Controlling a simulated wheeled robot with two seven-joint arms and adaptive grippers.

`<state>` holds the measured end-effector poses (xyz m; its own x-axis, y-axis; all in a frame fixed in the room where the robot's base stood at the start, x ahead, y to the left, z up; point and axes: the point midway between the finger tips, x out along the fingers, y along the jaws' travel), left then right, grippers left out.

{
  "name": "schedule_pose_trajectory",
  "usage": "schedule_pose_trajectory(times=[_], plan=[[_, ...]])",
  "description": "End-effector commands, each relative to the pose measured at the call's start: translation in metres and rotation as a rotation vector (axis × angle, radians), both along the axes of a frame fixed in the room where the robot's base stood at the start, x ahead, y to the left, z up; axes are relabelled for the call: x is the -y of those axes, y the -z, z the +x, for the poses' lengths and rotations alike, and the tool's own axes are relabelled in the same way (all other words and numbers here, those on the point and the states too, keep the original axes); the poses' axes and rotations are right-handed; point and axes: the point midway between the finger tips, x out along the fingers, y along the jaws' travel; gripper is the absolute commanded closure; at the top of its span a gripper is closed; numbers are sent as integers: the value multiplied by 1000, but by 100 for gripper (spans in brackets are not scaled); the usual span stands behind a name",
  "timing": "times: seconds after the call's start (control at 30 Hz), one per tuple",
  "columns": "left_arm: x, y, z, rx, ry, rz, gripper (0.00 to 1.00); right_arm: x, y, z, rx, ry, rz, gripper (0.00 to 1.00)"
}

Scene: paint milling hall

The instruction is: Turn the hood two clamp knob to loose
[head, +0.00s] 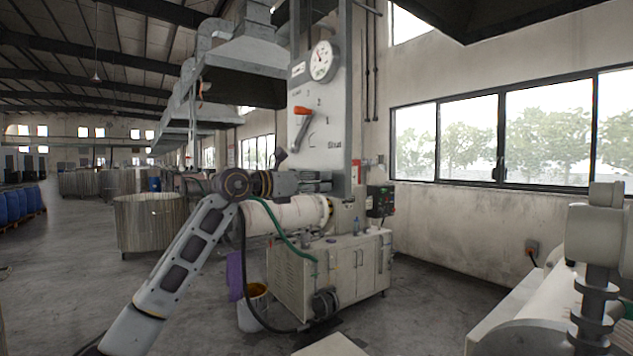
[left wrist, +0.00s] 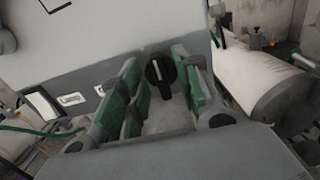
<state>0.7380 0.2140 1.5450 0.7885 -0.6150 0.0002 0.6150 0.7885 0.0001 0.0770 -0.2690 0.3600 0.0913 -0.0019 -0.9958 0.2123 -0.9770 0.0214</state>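The bar stands nearly upright, tilted slightly. My left gripper (left wrist: 158,78) is open, with one green-padded finger on each side of the knob and visible gaps to it. In the head view my left gripper (head: 325,184) is at the lower part of the tall grey panel (head: 325,105). There the knob is not visible. I cannot read a hood number or setting marks near the knob. My right gripper is not in view.
A white cylinder (head: 290,214) and cabinet (head: 335,275) stand below. Open floor (head: 430,310) lies between.

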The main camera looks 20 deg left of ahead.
Motion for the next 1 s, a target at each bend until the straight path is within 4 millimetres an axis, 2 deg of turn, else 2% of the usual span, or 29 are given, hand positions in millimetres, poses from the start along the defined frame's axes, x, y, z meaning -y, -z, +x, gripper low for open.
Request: schedule_pose_trajectory(times=[0.13, 0.37, 0.6, 1.0], plan=[[0, 0, 0, 0, 0, 0, 70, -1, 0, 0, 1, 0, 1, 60], [0, 0, 0, 0, 0, 0, 99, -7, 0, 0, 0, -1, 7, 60], [0, 0, 0, -1, 0, -2, 100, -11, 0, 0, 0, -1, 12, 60], [-1, 0, 0, -58, 0, -74, 100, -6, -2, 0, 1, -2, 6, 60]])
